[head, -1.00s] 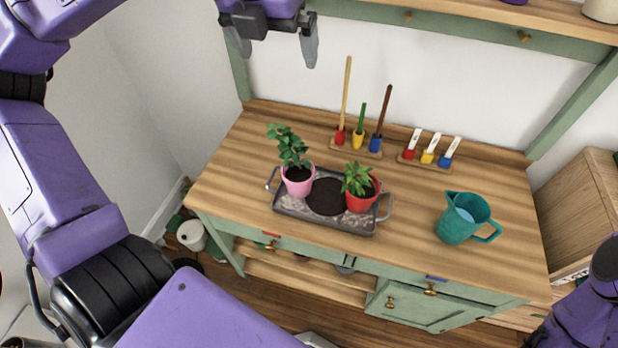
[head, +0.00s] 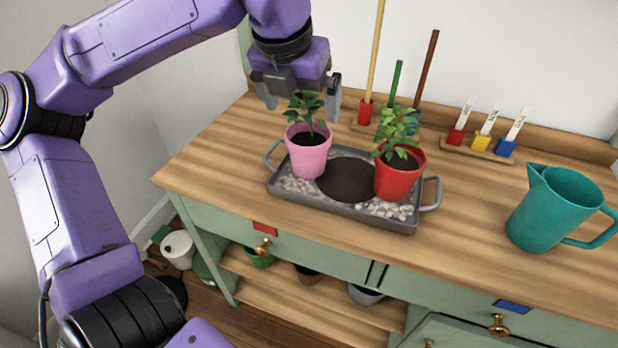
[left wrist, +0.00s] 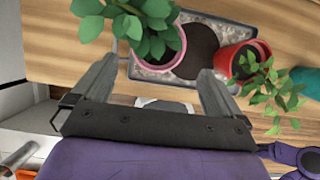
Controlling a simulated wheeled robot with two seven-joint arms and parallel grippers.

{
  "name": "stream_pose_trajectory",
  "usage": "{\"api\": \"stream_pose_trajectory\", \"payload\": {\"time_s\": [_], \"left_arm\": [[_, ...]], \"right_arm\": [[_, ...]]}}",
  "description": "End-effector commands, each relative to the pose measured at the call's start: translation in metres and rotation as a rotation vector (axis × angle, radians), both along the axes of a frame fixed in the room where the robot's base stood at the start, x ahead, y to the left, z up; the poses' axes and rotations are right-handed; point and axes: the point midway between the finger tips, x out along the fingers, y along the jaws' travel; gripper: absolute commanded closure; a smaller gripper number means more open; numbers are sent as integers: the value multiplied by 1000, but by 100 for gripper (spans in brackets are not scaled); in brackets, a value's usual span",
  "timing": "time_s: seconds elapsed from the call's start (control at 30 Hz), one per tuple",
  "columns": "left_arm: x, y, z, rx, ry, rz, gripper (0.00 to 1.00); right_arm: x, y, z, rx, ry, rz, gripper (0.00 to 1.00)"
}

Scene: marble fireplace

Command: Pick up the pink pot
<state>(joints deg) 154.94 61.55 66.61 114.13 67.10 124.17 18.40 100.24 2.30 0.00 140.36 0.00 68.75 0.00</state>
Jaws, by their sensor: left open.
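The pink pot (head: 309,158) with a leafy green plant stands upright at the left end of a grey metal tray (head: 364,219) on the wooden bench. My left gripper (head: 302,103) is open and empty in the head view, above the pot at the plant's top, with leaves in front of it. In the left wrist view, the fingers of my left gripper (left wrist: 160,72) are spread, and the pink pot (left wrist: 173,60) shows past their tips, partly hidden by leaves. I see no contact with the pot. My right gripper is not in view.
A red pot (head: 398,178) with a plant stands at the tray's right end, beyond dark soil (head: 346,180). Upright tools in a rack (head: 366,111) stand behind. A teal pitcher (head: 552,207) is at the right. The bench's left front is clear.

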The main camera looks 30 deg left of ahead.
Motion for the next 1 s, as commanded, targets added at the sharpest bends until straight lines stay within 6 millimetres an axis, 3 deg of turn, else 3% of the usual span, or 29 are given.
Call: {"api": "stream_pose_trajectory", "payload": {"time_s": [0.1, 0.53, 0.83, 0.87, 1.0], "left_arm": [[8, 2, -22, 0, 5, -1, 0], [35, 11, -82, 0, 4, 0, 0], [39, 12, -90, 0, 1, 0, 0], [39, 12, -90, 0, 1, 0, 3], [39, 12, -90, 0, 2, 0, 49]], "right_arm": [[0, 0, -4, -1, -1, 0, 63], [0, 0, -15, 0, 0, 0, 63], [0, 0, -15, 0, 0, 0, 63], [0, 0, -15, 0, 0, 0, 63], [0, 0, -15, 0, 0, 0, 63]]}}
